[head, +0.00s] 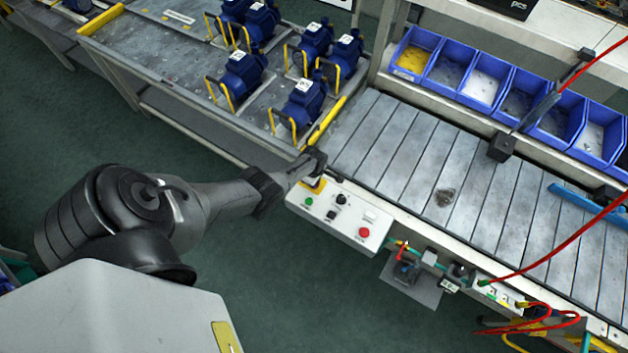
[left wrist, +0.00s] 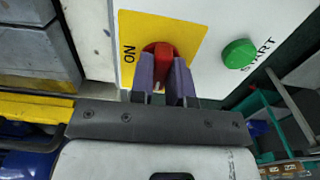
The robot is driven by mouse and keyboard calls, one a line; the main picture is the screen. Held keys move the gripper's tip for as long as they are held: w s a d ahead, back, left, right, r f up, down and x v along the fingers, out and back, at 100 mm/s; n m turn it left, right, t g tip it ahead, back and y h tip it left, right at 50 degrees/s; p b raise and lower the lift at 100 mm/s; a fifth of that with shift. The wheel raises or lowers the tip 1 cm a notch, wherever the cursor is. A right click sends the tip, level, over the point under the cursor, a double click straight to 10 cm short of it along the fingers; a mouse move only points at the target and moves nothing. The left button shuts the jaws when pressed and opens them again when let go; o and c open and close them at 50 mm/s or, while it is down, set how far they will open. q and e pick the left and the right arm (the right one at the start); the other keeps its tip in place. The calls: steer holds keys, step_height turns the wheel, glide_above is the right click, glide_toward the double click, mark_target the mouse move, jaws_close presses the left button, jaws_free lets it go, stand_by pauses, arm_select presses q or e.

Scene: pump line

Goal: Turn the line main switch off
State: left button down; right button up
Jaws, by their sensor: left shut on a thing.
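The line main switch has a red handle (left wrist: 163,62) on a yellow plate (left wrist: 192,28) with the word ON printed beside it. In the left wrist view my left gripper (left wrist: 163,80) has its two fingers on either side of the red handle, shut on it. The fingers hide part of the handle, so I cannot tell exactly which mark it points to. In the head view the left gripper (head: 312,163) is at the upper left corner of the white control panel (head: 340,213), over the yellow plate (head: 313,185). My right gripper is not in view.
A green START button (left wrist: 239,53) sits beside the plate. The panel also has a red button (head: 364,232). The slatted conveyor (head: 440,180) lies behind it, with blue bins (head: 447,65) beyond. Blue pumps (head: 303,102) stand on the left table. A red cable (head: 560,245) hangs at right.

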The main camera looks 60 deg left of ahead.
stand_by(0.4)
arm_select(q)
steer(key=c, duration=1.1)
jaws_free()
steer(key=shift+r+p, duration=0.4)
steer(key=shift+r, duration=0.1)
step_height(320, 180, up, 13)
steer(key=p, duration=0.5)
steer(key=shift+f, duration=0.1)
